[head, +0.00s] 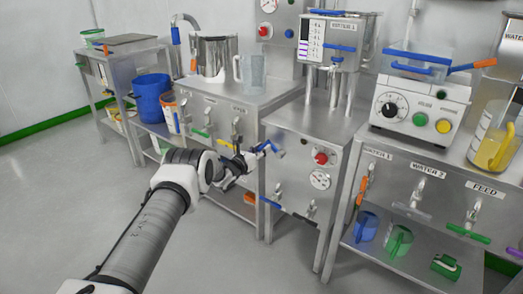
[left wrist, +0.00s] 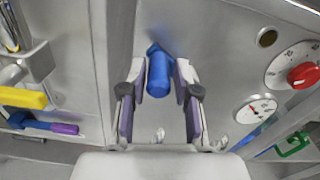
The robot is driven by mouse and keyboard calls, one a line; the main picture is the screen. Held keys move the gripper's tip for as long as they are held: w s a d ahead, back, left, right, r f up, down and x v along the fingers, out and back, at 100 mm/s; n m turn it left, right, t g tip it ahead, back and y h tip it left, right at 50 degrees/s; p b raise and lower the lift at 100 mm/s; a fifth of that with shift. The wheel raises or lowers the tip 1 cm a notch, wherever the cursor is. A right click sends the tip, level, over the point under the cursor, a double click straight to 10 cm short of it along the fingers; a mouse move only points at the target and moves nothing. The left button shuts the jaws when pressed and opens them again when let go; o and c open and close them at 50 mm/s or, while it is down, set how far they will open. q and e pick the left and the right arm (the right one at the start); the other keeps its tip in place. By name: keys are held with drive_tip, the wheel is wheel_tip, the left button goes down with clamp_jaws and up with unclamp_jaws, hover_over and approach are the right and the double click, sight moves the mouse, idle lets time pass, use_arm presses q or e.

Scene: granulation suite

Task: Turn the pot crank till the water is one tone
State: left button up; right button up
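A blue crank handle (head: 268,147) sticks out from the front of the middle steel cabinet (head: 300,127), left of a red knob. My left gripper (head: 244,161) is at this handle. In the left wrist view the blue handle (left wrist: 159,78) lies between the two fingers of my left gripper (left wrist: 160,80). The fingers are spread, with a gap visible on the right side of the handle. A steel pot (head: 211,57) stands on the cabinet to the left; its contents are hidden. A steel vessel (head: 343,45) stands above the middle cabinet. My right gripper is not in view.
The red knob (head: 321,158) and a gauge (head: 319,180) sit right of the handle. Valve taps with yellow (left wrist: 22,97) and blue-purple levers are left of the gripper. A clear jug (head: 250,73) stands beside the pot. The floor at left is clear.

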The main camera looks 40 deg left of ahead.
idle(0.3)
use_arm(q)
drive_tip(key=s, duration=1.2)
drive_tip(key=shift+a, duration=0.15)
idle(0.4)
